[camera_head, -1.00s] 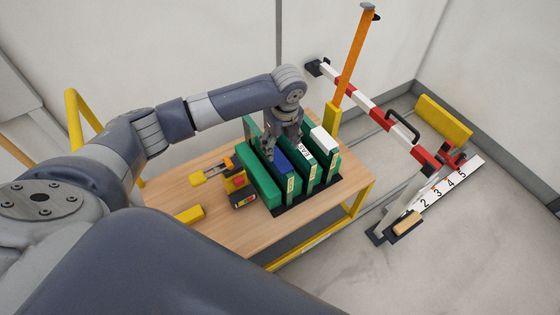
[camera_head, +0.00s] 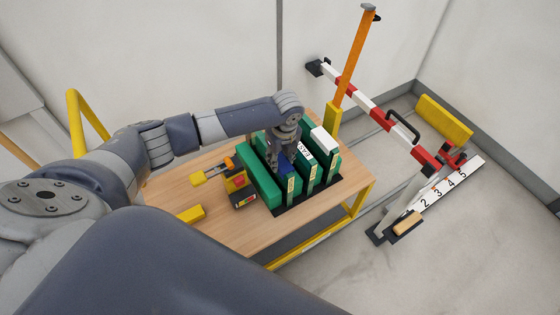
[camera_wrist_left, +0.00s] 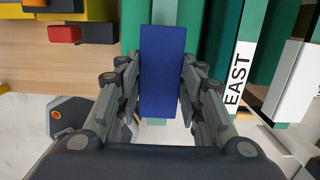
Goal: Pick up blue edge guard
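The blue edge guard (camera_head: 288,169) sits on the top edge of a green panel in the rack of upright green panels, partly hidden by my left gripper in the head view. In the left wrist view the blue edge guard (camera_wrist_left: 162,50) is a flat blue block in the middle. My left gripper (camera_wrist_left: 161,78) is open, with one finger on each side of the guard. A narrow gap shows on the left side; on the right the finger is very close, and I cannot tell if it touches. My right gripper is in neither view.
The green panels (camera_head: 262,185) stand close together on the wooden table (camera_head: 235,228). A white guard (camera_head: 324,139) and an "EAST" label (camera_wrist_left: 239,75) are to the right. Yellow, red and black items (camera_head: 238,182) lie left. A red-white barrier (camera_head: 360,101) stands beyond.

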